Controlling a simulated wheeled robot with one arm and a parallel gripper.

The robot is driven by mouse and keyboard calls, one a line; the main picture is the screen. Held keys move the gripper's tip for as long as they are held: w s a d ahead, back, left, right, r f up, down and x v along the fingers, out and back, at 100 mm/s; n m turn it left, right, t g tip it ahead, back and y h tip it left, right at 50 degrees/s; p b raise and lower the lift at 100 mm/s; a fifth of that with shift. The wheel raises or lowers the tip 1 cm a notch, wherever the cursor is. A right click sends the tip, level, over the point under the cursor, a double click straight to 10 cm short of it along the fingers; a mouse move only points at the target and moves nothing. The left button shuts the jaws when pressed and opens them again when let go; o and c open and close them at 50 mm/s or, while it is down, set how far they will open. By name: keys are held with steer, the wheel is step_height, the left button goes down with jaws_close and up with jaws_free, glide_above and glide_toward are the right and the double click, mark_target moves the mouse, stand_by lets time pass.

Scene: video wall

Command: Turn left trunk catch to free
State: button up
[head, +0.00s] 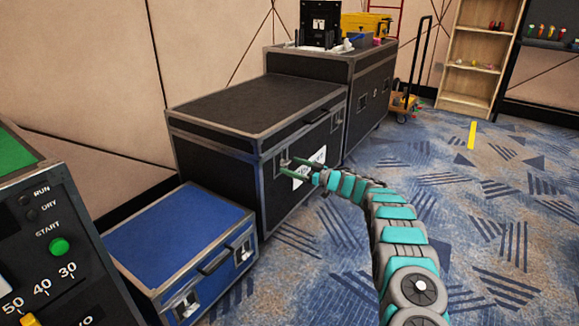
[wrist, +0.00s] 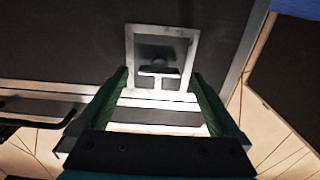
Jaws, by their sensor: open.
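The black trunk (head: 240,115) with silver edging stands against the wall. Its left catch (head: 282,158) is on the front face, partly hidden by my gripper in the head view. In the wrist view the catch (wrist: 162,32) is a square silver frame around a dark recess, with a T-shaped knob (wrist: 168,76) whose bar lies roughly level across the picture. My gripper (head: 289,168) is open, its two green fingers pointing at the catch. In the wrist view the fingertips (wrist: 160,78) sit on either side of the knob, with gaps visible; I cannot tell whether they reach its depth.

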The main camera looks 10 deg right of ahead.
steer(key=shift+x, duration=1)
steer(key=c, duration=1.4)
